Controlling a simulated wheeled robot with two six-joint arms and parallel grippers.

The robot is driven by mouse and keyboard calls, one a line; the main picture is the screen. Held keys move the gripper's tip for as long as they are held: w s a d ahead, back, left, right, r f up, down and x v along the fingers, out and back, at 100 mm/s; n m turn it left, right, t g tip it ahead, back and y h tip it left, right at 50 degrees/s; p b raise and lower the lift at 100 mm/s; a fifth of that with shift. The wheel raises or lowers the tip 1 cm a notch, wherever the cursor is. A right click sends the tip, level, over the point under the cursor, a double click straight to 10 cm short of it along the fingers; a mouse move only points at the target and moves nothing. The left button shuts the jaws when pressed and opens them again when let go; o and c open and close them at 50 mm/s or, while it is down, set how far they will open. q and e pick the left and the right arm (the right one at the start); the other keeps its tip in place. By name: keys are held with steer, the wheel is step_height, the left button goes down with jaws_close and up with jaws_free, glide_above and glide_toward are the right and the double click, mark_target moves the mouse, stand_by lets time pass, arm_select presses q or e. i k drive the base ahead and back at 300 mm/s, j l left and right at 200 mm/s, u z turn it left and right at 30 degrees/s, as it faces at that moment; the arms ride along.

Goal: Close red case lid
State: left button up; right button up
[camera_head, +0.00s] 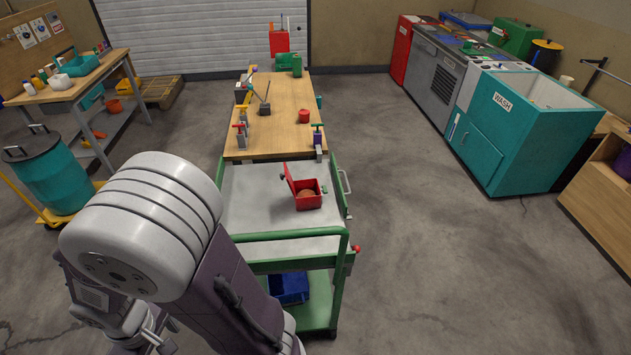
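The red case (308,199) stands on the grey top of the green cart (262,222). Its red lid (289,180) is raised on the left side, leaning upright and open. Something brownish lies inside the case, too small to make out. My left arm fills the lower left of the view. Its end, with what looks like the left gripper (155,335), is low at the bottom left, well apart from the case; I cannot tell whether it is open or shut. My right gripper is not in view.
The cart's green handle rail (295,234) runs in front of the case. A wooden workbench (282,98) with clamps and a red can (304,116) adjoins the cart's far end. A blue bin (289,288) sits on the lower shelf. Floor to the right is clear.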

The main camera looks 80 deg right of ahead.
mark_target(289, 179)
steer(key=i+z, duration=0.2)
steer(key=z, duration=0.3)
steer(key=i+z, duration=0.15)
steer(key=z, duration=0.35)
steer(key=i+j+z, duration=0.15)
steer(key=z, duration=0.35)
steer(key=i+j+z, duration=0.15)
steer(key=z, duration=0.35)
steer(key=i+j+z, duration=0.1)
steer(key=j+z, duration=0.15)
steer(key=z, duration=0.2)
steer(key=j+z, duration=0.25)
steer(key=z, duration=0.25)
steer(key=j+z, duration=0.3)
steer(key=z, duration=0.2)
steer(key=i+l+z, duration=0.15)
steer(key=i+l, duration=0.25)
steer(key=i, duration=0.15)
